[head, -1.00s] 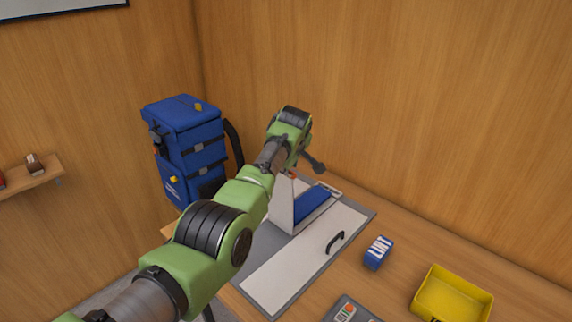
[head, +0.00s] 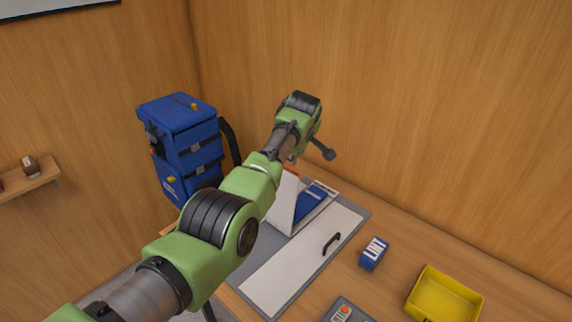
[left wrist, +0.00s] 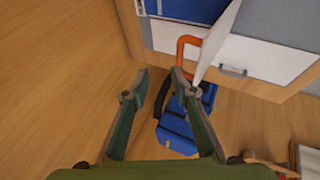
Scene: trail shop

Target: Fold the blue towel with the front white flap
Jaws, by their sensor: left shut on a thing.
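The blue towel (head: 312,203) lies on the folding board (head: 228,237), partly hidden behind a raised white flap (head: 284,204). The towel also shows in the left wrist view (left wrist: 190,10). The raised flap stands tilted beside the towel and carries an orange handle (left wrist: 186,46). Another white flap (head: 290,267) with a dark handle (head: 332,242) lies flat. My left gripper (left wrist: 160,80) is shut on the orange handle, though a gap shows between the fingertips. In the head view my own arm hides most of the grip. My right gripper is out of view.
A blue backpack (head: 185,145) stands left of the board. To the right are a blue box marked LINT (head: 373,254), a yellow tray (head: 443,297) and a grey device with buttons (head: 345,311). Wooden walls rise behind. Some bare tabletop lies right of the board.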

